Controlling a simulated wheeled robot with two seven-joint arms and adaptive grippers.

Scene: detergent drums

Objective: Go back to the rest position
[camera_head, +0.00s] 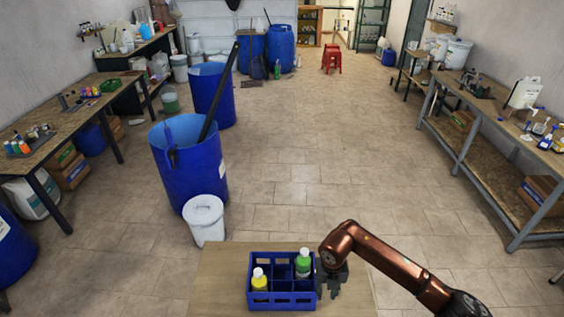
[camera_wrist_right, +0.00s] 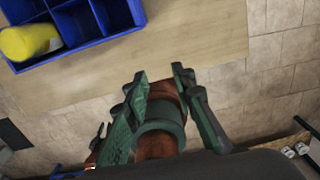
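My right gripper (camera_head: 333,280) is at the right side of the blue crate (camera_head: 283,299) in the head view, over the wooden table. In the right wrist view, its two fingers (camera_wrist_right: 160,75) are spread apart with nothing between them. The crate also shows in the right wrist view (camera_wrist_right: 100,35), apart from the fingertips. A yellow bottle with a white cap (camera_head: 259,281) and a green bottle with a white cap (camera_head: 303,264) stand in the crate's compartments. The yellow bottle also shows in the right wrist view (camera_wrist_right: 30,41). My left gripper is not in view.
The wooden table (camera_head: 222,275) has bare room left of the crate. A white bucket (camera_head: 204,218) and open blue drums (camera_head: 187,165) stand on the floor beyond it. Workbenches line the left (camera_head: 62,115) and right (camera_head: 480,105) walls. The middle floor is clear.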

